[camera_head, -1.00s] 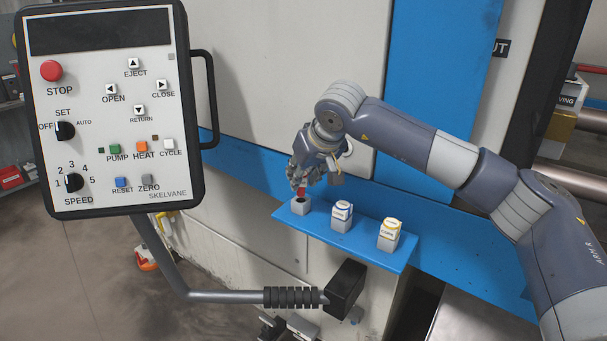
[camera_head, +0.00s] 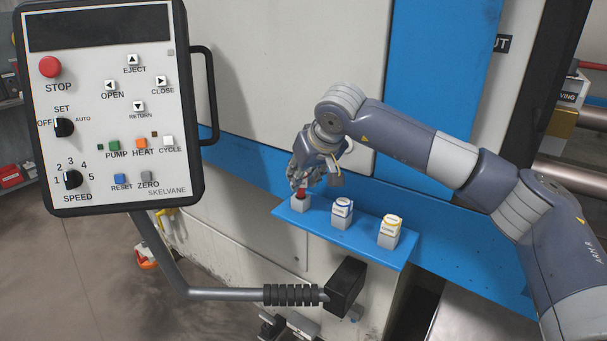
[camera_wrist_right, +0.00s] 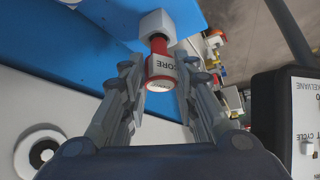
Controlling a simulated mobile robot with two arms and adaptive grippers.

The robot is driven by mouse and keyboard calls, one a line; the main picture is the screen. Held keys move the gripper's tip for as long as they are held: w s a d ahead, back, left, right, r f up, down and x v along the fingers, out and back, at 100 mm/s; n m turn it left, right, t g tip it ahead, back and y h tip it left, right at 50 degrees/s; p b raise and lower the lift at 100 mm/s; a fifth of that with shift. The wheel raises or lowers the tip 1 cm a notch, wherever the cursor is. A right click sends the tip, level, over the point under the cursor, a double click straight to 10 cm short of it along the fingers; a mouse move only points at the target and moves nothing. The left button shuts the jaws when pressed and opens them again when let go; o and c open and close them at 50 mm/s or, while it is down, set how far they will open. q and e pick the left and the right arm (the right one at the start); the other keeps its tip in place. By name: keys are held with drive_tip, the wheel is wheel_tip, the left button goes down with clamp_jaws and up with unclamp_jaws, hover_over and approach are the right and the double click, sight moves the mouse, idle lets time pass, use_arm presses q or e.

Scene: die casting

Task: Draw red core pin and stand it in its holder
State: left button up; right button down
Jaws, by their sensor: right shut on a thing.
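My right gripper (camera_head: 299,184) is shut on the red core pin (camera_head: 301,194), which hangs upright at the leftmost white holder (camera_head: 300,205) on the blue shelf. The right wrist view shows the red pin (camera_wrist_right: 161,67), with a white "CORE" label on its head, between the two fingers (camera_wrist_right: 160,80). Its narrow red shank reaches the white holder block (camera_wrist_right: 157,22). The pin's end is hidden, seemingly inside the block; I cannot tell how deep. My left gripper is not in view.
A blue-ringed white pin (camera_head: 343,207) and a yellow-ringed one (camera_head: 391,225) stand in neighbouring holders on the blue shelf (camera_head: 365,248). The control panel (camera_head: 110,110) hangs at the left, with a handle bar (camera_head: 225,297) below it. The machine wall is behind my arm.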

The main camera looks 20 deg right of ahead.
sight(304, 187)
drive_tip(key=shift+f+b, duration=0.4)
drive_tip(key=shift+f, duration=0.3)
drive_tip(key=shift+f, duration=0.1)
drive_tip(key=shift+f, duration=0.2)
drive_tip(key=shift+f+b, duration=0.2)
drive_tip(key=shift+b, duration=0.2)
drive_tip(key=shift+f, duration=0.35)
drive_tip(key=c, duration=1.2)
unclamp_jaws()
